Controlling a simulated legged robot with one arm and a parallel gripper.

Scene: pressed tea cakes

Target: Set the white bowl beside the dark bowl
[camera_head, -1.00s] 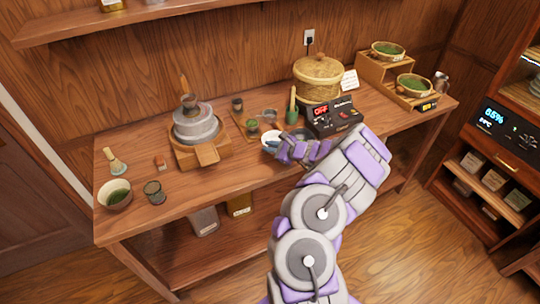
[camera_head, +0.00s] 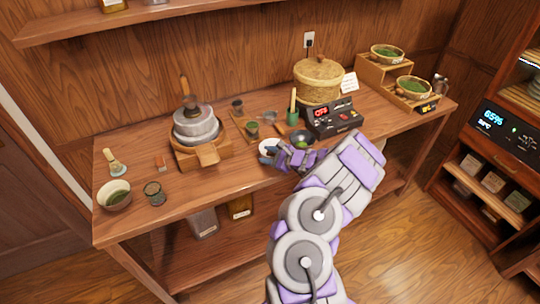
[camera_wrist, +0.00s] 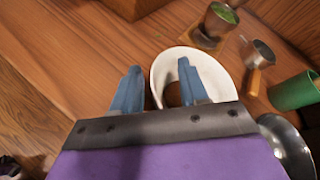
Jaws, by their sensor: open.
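The white bowl (camera_head: 265,146) stands upright on the wooden table near its front edge, partly hidden by my gripper (camera_head: 272,154). In the wrist view my gripper (camera_wrist: 159,66) is open, with its blue fingers apart across the near-left rim of the white bowl (camera_wrist: 224,70). One finger is over the inside of the bowl and the other is outside it; I cannot tell whether either touches. The dark bowl (camera_head: 302,135) is just right of the white bowl, behind my gripper. The wrist view shows part of the dark bowl (camera_wrist: 287,145) at lower right.
A green cup (camera_wrist: 293,92), a small strainer (camera_wrist: 262,52) and a glass of green powder (camera_wrist: 220,20) stand near the bowls. A black device with a red display (camera_head: 333,117) is behind the dark bowl. A stone mill (camera_head: 197,128) stands left.

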